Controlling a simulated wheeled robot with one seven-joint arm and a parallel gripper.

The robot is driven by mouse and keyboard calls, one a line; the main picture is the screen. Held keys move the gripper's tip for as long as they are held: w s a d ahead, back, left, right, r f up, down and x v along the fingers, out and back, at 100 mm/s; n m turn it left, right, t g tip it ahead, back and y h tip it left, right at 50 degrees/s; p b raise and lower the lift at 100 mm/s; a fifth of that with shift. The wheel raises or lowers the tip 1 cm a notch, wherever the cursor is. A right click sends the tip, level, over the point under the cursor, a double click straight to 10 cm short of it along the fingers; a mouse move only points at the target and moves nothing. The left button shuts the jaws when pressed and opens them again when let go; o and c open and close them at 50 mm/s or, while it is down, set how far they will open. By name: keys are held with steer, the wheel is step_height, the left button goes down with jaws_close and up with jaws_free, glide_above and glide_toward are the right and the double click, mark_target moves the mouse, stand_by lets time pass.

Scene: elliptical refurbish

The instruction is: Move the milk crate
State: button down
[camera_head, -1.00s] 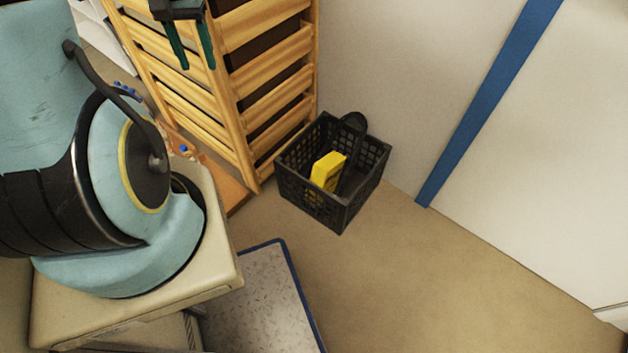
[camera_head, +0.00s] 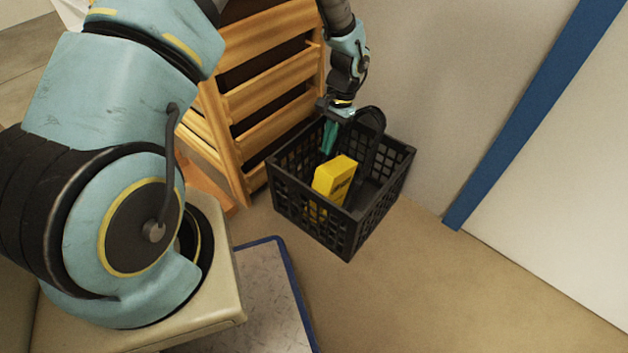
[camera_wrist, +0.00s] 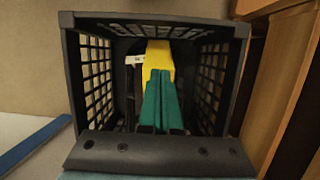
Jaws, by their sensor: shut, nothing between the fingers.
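The milk crate (camera_head: 345,228) is a black plastic crate with grid walls, standing upright on the floor. A yellow item (camera_head: 333,178) with dark print and a black item (camera_head: 368,125) with a rounded top are inside it. My gripper (camera_head: 329,140) has green fingers, shut and empty, over the crate's back wall side. In the wrist view the crate (camera_wrist: 92,75) surrounds the picture's middle, and the fingers (camera_wrist: 162,85) lie together in front of the yellow item (camera_wrist: 158,55). I cannot tell whether the fingers touch anything.
A wooden slatted rack (camera_head: 270,75) stands close at the crate's left and back. A white wall with a blue stripe (camera_head: 520,115) is at the right. The tan floor (camera_head: 430,290) in front and right of the crate is clear. A blue-edged speckled panel (camera_head: 260,295) is at the lower middle.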

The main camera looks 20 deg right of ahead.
steer(key=b+x, duration=0.3)
steer(key=x, duration=0.7)
steer(key=shift+f, duration=0.2)
steer(key=shift+s+a+r, duration=0.15)
steer(key=shift+s+a, duration=0.35)
steer(key=shift+a, duration=0.35)
steer(key=shift+s+a+r, duration=0.15)
steer(key=shift+s+a, duration=0.3)
steer(key=shift+a, duration=0.4)
